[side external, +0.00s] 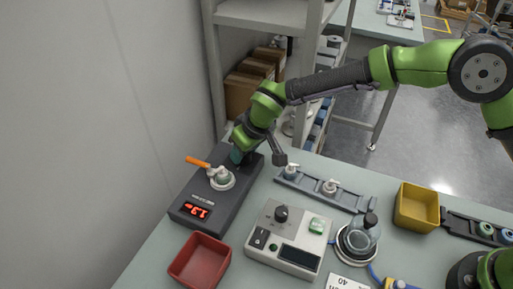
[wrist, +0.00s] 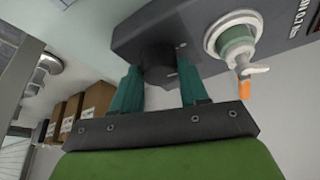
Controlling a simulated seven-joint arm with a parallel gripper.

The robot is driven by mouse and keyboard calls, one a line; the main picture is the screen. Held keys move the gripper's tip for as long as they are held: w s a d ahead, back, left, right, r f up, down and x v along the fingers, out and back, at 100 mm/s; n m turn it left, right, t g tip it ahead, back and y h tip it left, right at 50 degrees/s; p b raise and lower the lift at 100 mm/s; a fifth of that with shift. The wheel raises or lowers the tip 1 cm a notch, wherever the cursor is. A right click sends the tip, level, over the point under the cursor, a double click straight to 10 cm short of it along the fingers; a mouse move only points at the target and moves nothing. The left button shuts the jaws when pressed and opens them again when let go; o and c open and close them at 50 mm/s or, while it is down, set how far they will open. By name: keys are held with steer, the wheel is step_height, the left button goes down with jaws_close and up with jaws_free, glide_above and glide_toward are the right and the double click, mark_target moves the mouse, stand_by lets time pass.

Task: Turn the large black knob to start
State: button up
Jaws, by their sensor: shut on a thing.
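The large black knob (wrist: 156,58) is on the end of the dark grey device, between my two teal fingers in the wrist view. My gripper (wrist: 159,72) is shut on it, one finger on each side. In the side external view my gripper (side external: 238,156) is at the far end of the dark device (side external: 183,209) and hides the knob. The device has a lit red display (side external: 197,210) at its near end.
A grey control box (side external: 289,240) with a smaller black knob (side external: 281,213) stands to the right. A red bin (side external: 199,262) is in front, and a rail (side external: 322,190) with pump caps lies behind the box. A flask (side external: 363,232) and yellow bin (side external: 417,207) stand farther right.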

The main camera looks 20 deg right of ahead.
steer(key=shift+n+g+y, duration=0.3)
steer(key=shift+n+y, duration=0.1)
steer(key=shift+n, duration=0.8)
steer(key=o, duration=1.1)
steer(key=shift+c, duration=0.2)
steer(key=shift+r, duration=0.1)
steer(key=v, duration=1.6)
steer(key=shift+s+r, duration=0.2)
steer(key=shift+r, duration=0.1)
steer(key=shift+d, duration=0.15)
